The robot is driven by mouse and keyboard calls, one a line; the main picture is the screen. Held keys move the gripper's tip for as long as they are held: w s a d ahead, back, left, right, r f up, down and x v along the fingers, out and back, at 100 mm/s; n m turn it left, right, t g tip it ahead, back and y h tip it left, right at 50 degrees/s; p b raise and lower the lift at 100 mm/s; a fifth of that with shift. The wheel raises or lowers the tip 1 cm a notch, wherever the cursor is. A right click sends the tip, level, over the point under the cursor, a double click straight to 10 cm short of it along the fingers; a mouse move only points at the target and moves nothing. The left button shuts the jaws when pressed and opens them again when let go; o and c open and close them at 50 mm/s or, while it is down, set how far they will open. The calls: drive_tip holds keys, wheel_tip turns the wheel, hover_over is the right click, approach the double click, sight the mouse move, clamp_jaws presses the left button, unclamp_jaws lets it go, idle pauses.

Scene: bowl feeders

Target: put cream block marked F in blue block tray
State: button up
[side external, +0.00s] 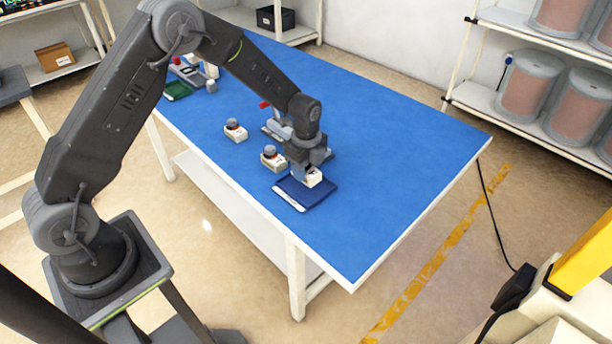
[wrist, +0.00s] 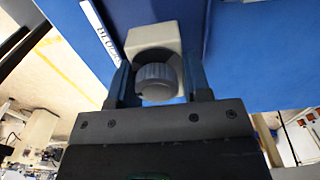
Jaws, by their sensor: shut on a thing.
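My gripper (side external: 308,172) is shut on a cream block (side external: 314,179) with a grey knob. In the wrist view the fingers (wrist: 158,84) stand on either side of the knob (wrist: 156,81), and the block's cream body (wrist: 152,38) shows beyond it. No letter can be read on the block. The dark blue tray (side external: 318,196), with a white label strip along its front edge, lies flat on the table below the held block. Its label also shows in the wrist view (wrist: 98,28). The block is over the tray's back part; whether it touches the tray floor cannot be told.
A grey feeder (side external: 280,128) with a red part stands behind my gripper. A green tray (side external: 177,91) lies at the far left. The table's right side is clear.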

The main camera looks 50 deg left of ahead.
drive_tip(key=shift+f, duration=1.45)
drive_tip(key=shift+f, duration=0.1)
drive_tip(key=o, duration=1)
drive_tip(key=shift+o, duration=0.2)
